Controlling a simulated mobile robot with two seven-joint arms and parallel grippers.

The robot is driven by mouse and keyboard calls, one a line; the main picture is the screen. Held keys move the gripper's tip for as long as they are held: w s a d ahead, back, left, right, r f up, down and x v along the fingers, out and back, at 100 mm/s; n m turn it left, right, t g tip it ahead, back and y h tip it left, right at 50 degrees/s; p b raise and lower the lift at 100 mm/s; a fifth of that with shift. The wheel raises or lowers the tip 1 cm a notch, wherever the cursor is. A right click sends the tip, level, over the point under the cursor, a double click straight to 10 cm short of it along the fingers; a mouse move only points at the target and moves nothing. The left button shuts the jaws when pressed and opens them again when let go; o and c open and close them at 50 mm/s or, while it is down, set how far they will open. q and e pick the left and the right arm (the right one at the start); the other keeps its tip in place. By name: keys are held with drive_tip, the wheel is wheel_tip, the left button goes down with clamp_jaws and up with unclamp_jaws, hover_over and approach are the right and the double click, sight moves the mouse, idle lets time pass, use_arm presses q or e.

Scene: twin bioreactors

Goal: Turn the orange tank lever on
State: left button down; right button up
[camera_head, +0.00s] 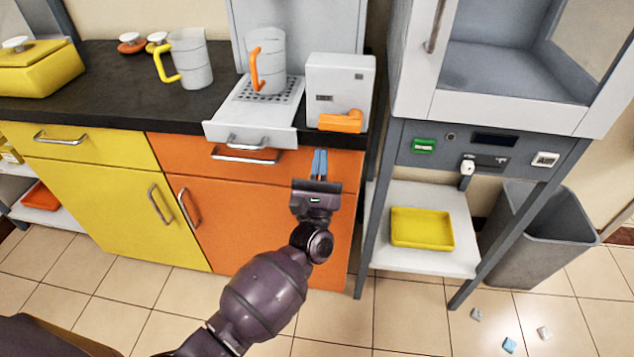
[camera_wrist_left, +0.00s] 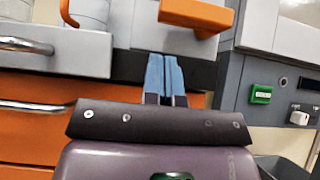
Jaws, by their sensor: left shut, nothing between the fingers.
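The orange tank lever (camera_head: 341,121) sits low on the front of a white box (camera_head: 340,77) on the black counter. Its arm lies roughly level, with a raised knob at the right end. It also shows at the top of the left wrist view (camera_wrist_left: 197,15). My left gripper (camera_head: 319,154) is shut and empty, its blue fingers side by side. It is in front of the counter edge, just below the lever and apart from it in the head view. In the left wrist view the fingertips (camera_wrist_left: 164,56) show below the lever. My right gripper is not in view.
A white pitcher with an orange handle (camera_head: 267,60) stands on a drip tray (camera_head: 250,125) left of the box. A yellow-handled pitcher (camera_head: 190,60) stands further left. A grey-framed cabinet (camera_head: 505,110) with a green switch (camera_head: 424,145) stands close on the right.

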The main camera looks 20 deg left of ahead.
sight(321, 128)
use_arm(q)
drive_tip(key=shift+s+r+p, duration=0.1)
drive_tip(key=shift+r+p, duration=0.2)
drive_tip(key=shift+r, duration=1.55)
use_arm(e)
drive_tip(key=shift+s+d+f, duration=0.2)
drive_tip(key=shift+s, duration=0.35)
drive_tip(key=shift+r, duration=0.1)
use_arm(q)
drive_tip(key=shift+r+m+h, duration=0.2)
drive_tip(key=shift+m+h, duration=0.5)
drive_tip(key=shift+m, duration=0.1)
drive_tip(key=shift+a, duration=0.1)
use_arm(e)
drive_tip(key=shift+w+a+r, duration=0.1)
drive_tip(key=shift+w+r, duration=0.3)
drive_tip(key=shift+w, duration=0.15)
use_arm(q)
drive_tip(key=shift+r+m+t+h+p, duration=0.1)
drive_tip(key=shift+m+t+h+p, duration=0.2)
drive_tip(key=shift+m+h, duration=0.15)
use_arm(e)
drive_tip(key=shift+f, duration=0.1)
